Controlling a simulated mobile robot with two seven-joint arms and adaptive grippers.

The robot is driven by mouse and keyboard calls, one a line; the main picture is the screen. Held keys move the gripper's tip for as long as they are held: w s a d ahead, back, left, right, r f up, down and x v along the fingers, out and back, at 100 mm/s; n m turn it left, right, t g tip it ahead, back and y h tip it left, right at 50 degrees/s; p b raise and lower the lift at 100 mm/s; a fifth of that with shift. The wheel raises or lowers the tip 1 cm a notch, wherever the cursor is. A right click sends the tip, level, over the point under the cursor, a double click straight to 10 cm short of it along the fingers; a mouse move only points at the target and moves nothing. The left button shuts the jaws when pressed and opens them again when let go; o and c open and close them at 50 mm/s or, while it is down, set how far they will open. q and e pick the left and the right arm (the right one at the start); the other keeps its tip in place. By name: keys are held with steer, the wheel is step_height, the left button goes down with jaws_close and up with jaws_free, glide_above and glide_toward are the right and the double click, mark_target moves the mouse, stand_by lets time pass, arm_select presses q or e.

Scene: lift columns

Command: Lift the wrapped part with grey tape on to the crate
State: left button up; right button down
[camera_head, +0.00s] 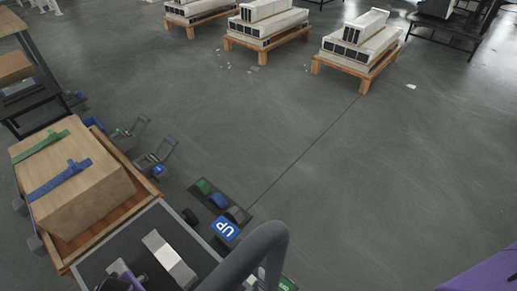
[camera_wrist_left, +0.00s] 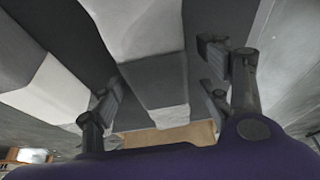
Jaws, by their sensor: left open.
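In the head view this gripper (camera_head: 124,281) is partly cut off at the bottom edge. A tan crate (camera_head: 95,200) with a green and a blue strip on top stands left of the part. My right gripper is not in view.
A wooden tray rim (camera_head: 150,196) surrounds the crate. Another pale and grey piece (camera_wrist_left: 40,80) shows left of the fingers. Loaded pallets (camera_head: 268,42) stand far off across open floor.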

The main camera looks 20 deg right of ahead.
arm_select(q)
steer(key=shift+c, duration=0.6)
steer(key=c, duration=1.7)
steer(key=shift+o, duration=0.2)
steer(key=shift+w, duration=0.1)
steer(key=shift+r, duration=0.2)
